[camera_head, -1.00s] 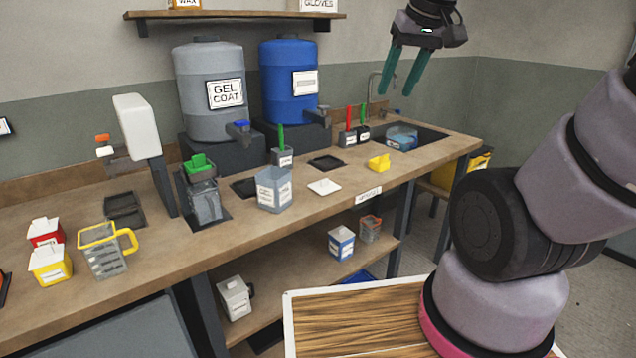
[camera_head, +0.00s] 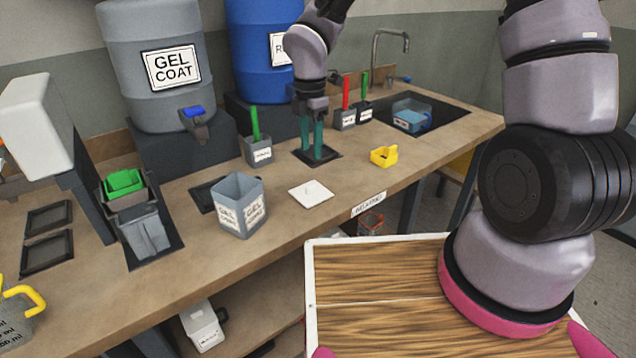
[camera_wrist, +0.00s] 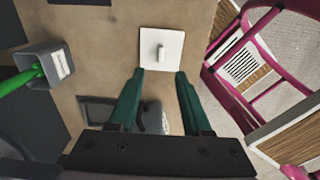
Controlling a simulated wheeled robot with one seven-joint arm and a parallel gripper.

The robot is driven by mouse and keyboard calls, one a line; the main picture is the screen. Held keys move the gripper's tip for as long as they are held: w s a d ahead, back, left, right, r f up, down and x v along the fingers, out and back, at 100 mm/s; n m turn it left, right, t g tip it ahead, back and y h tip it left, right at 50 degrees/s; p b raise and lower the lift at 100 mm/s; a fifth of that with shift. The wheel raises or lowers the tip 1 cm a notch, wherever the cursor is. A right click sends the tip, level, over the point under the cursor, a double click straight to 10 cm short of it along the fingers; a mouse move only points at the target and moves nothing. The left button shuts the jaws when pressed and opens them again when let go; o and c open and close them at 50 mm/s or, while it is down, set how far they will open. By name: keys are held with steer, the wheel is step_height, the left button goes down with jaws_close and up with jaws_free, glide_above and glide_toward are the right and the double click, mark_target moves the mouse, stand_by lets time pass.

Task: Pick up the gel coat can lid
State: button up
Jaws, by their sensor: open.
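The gel coat can lid (camera_head: 311,194) is a flat white square with a small raised handle, lying on the wooden bench. It also shows in the wrist view (camera_wrist: 161,50), just beyond my fingertips. The open grey gel coat can (camera_head: 240,205) stands left of it. My gripper (camera_head: 311,155) points down behind the lid in the head view, over a dark square on the bench. Its green fingers are apart and empty, and they also show in the wrist view (camera_wrist: 160,74). I cannot tell their exact height above the bench.
A grey cup with a green handle (camera_head: 258,150) stands left of my gripper. Bare bench surrounds the lid.

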glide_above(311, 184)
step_height(311, 184, down, 6)
steer(key=shift+w+r, duration=0.1)
steer(key=shift+r, duration=0.15)
steer(key=shift+s+f, duration=0.2)
steer(key=shift+f, duration=2.5)
jaws_close()
